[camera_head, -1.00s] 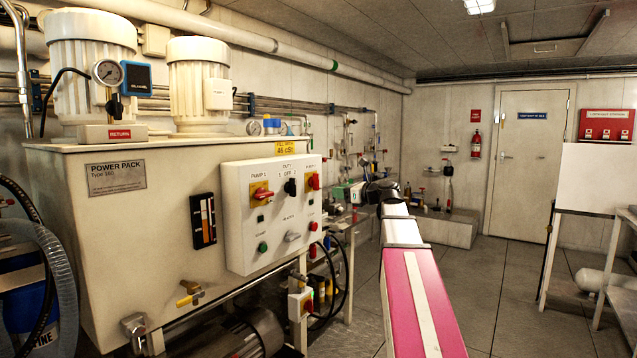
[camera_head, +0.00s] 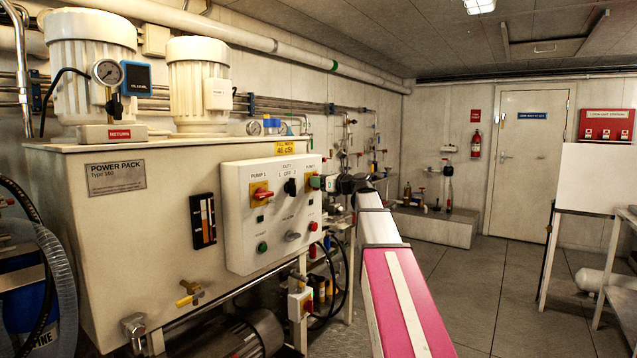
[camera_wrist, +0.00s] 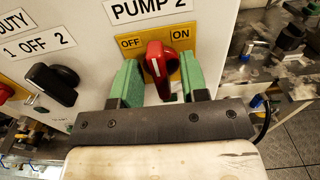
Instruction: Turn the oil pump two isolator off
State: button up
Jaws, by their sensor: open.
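The pump two isolator is a red rotary handle (camera_wrist: 158,70) on a yellow plate marked OFF on the left and ON on the right, under a PUMP 2 label. Its white line stands near upright, leaning a little to the left at the top. My gripper (camera_wrist: 158,80) is open, with one green finger on each side of the red handle; I cannot tell whether either touches it. In the head view my gripper (camera_head: 322,182) is at the upper right of the white control box (camera_head: 240,225) and hides the handle.
A black duty switch (camera_wrist: 48,84), also in the head view (camera_head: 290,187), is left of the handle. The red pump 1 isolator (camera_head: 261,194) is further left. Buttons sit below. The floor (camera_head: 500,290) to the right is clear.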

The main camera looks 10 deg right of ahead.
jog(key=shift+w+a, duration=0.1)
jog(key=shift+c, duration=0.3)
grip_shut()
